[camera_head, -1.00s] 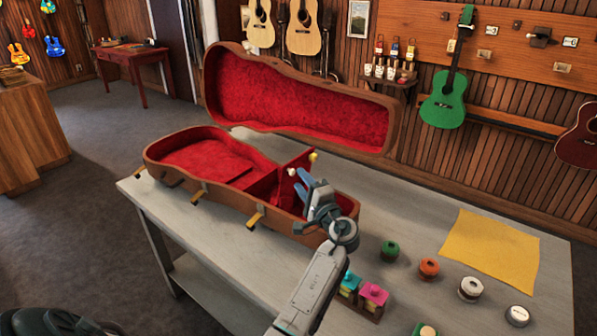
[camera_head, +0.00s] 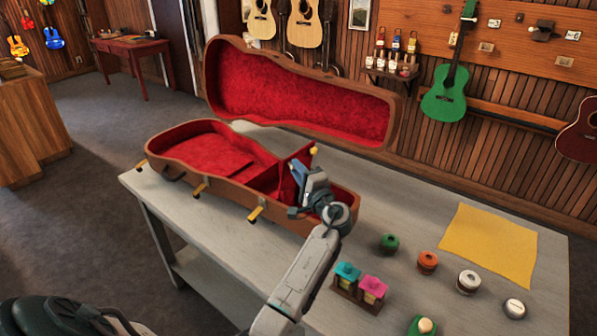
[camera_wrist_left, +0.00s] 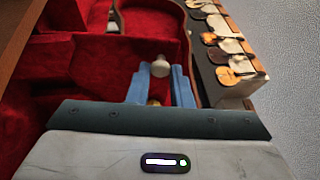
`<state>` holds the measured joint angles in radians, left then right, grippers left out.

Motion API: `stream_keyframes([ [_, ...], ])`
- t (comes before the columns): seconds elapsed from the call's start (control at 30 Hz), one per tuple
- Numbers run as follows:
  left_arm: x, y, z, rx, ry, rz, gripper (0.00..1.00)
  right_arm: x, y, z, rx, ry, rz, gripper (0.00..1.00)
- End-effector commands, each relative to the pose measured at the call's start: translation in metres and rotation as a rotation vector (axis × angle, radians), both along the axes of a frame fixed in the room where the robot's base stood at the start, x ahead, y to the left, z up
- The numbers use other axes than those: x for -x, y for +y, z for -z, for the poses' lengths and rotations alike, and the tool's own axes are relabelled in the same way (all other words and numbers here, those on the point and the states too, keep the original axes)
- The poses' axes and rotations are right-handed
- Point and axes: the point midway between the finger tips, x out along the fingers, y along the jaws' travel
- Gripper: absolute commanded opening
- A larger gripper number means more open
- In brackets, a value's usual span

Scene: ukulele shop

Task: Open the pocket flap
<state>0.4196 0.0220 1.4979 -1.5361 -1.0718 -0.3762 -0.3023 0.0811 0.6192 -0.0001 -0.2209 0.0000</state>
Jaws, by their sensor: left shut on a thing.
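The open brown instrument case (camera_head: 225,190) with red lining lies on the grey table. Inside, near its right end, the red pocket flap (camera_head: 297,160) stands raised, with a yellow knob (camera_head: 313,151) at its top corner. My left gripper (camera_head: 298,170) is at the flap, its blue fingers covering part of it. In the left wrist view, the blue fingers (camera_wrist_left: 161,84) are on either side of a pale knob (camera_wrist_left: 160,66) against red lining, and appear shut on it. A small yellow piece (camera_wrist_left: 153,102) shows between them, nearer the palm. My right gripper is not in view.
The case lid (camera_head: 300,100) stands open behind. Yellow-ended latches line the case's front edge. Right of my arm are small pink and teal boxes (camera_head: 360,283), several round containers (camera_head: 428,262) and a yellow cloth (camera_head: 488,246). The table's front left is clear.

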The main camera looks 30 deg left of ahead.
Motion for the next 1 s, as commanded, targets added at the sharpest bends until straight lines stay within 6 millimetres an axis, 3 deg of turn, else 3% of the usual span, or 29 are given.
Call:
stream_keyframes([
  [0.3,-0.001,0.021,-0.012,0.157,0.013,-0.001,0.0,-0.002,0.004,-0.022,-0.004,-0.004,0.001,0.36],
  [0.7,-0.002,0.023,-0.009,0.186,0.015,0.0,0.0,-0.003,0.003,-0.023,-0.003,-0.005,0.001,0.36],
  [0.73,-0.002,0.023,-0.009,0.186,0.015,0.0,0.25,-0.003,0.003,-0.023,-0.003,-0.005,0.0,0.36],
  [0.8,-0.002,0.023,-0.009,0.186,0.015,0.0,0.39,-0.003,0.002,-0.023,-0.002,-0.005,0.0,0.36],
  [1.0,-0.002,0.023,-0.01,0.185,0.015,0.0,0.4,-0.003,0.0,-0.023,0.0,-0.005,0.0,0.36],
])
